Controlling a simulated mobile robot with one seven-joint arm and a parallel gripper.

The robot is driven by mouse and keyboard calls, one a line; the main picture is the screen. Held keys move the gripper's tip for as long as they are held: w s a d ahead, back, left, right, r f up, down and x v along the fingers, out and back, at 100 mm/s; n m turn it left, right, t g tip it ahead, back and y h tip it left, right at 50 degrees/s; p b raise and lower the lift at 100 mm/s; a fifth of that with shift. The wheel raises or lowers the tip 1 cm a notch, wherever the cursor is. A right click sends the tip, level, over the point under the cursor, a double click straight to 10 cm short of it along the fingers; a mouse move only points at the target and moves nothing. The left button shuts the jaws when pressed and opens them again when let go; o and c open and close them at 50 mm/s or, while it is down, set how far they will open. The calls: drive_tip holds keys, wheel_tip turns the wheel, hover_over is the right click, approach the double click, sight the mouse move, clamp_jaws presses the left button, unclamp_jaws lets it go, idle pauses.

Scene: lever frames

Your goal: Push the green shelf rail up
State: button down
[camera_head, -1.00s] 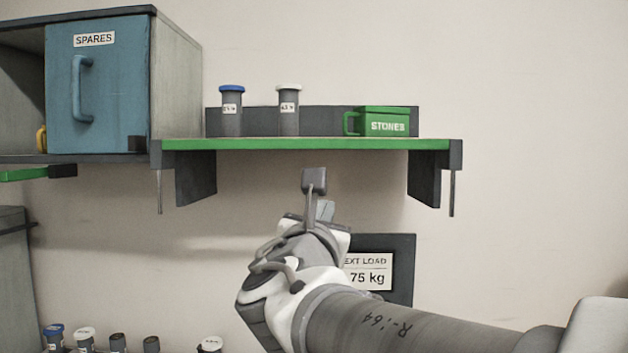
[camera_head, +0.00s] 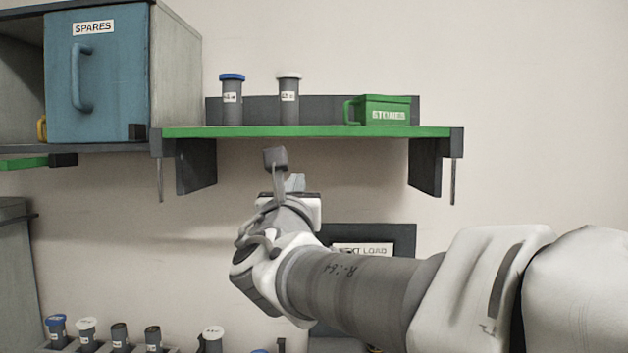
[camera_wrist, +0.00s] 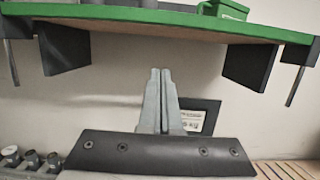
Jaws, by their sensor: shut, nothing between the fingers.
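The green shelf rail (camera_head: 310,132) runs along the front edge of a wall shelf. It looks level and also crosses the top of the wrist view (camera_wrist: 150,15). My gripper (camera_head: 296,180) is below the rail, near the middle of the shelf, with a gap between them. In the wrist view, its two pale fingers (camera_wrist: 160,72) are together and point up towards the shelf underside, with nothing between them. The fingertips appear below the rail and not touching it. Part of the fingers is hidden by the hand in the head view.
Two lidded jars (camera_head: 232,100) and a green STONES box (camera_head: 384,110) stand on the shelf. Dark brackets (camera_head: 196,166) hang beneath both ends. A blue SPARES door (camera_head: 97,80) is at left. A load sign (camera_head: 362,249) is behind my arm. Several jars stand lower left.

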drive_tip(key=w+r+p, duration=0.2)
drive_tip(key=w+r, duration=0.3)
drive_tip(key=w, duration=0.1)
drive_tip(key=shift+r+p, duration=0.3)
drive_tip(key=shift+p, duration=0.1)
drive_tip(key=shift+d, duration=0.1)
wheel_tip(320, 180, up, 8)
drive_tip(key=p, duration=0.5)
hover_over(303, 132)
drive_tip(key=s, duration=0.2)
drive_tip(key=shift+a+r, duration=0.2)
drive_tip(key=shift+a, duration=0.05)
drive_tip(key=shift+f, duration=0.15)
